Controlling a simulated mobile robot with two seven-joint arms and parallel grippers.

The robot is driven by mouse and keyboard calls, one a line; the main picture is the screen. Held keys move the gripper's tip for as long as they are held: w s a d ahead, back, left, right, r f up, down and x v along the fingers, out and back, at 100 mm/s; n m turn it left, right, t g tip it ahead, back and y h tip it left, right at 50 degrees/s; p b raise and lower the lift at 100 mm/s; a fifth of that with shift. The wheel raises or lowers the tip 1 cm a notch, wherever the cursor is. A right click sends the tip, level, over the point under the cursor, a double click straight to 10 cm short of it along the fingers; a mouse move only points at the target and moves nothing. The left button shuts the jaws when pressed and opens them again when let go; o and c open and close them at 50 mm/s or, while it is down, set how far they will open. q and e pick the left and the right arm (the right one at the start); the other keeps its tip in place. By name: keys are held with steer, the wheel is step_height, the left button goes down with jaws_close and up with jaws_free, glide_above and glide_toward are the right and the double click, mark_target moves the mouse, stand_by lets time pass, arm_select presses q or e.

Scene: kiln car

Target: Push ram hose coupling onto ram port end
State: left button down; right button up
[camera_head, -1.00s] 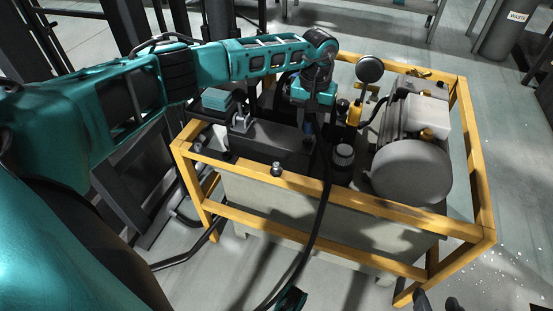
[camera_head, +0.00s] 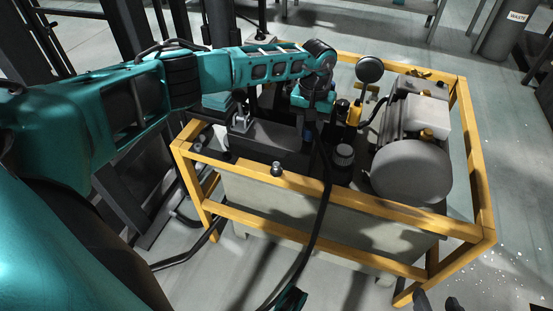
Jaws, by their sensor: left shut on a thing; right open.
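My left gripper (camera_head: 309,128) points down over the back middle of the yellow-framed unit. It is shut on the upper end of a black hose (camera_head: 322,205). The coupling at that end is mostly hidden by the fingers. The hose hangs from there over the front rail to the floor side. The ram port end cannot be made out; a dark block (camera_head: 270,141) lies just left of the gripper. I cannot tell whether the coupling touches anything. My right gripper (camera_head: 437,303) shows only as dark fingertips, apart and empty, at the bottom edge.
The yellow frame (camera_head: 380,208) surrounds the unit. A grey motor (camera_head: 411,171), a black cap (camera_head: 344,155), a yellow fitting (camera_head: 354,113) and a round gauge (camera_head: 369,69) stand right of the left gripper. A silver knob (camera_head: 276,168) sits at the front rail. Floor at right is clear.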

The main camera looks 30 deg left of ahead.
arm_select(q)
steer(key=c, duration=0.6)
jaws_free()
steer(key=shift+c, duration=0.2)
steer(key=shift+r, duration=0.15)
steer(key=shift+c, duration=0.2)
steer(key=shift+r+p, duration=1.4)
steer(key=shift+r, duration=0.65)
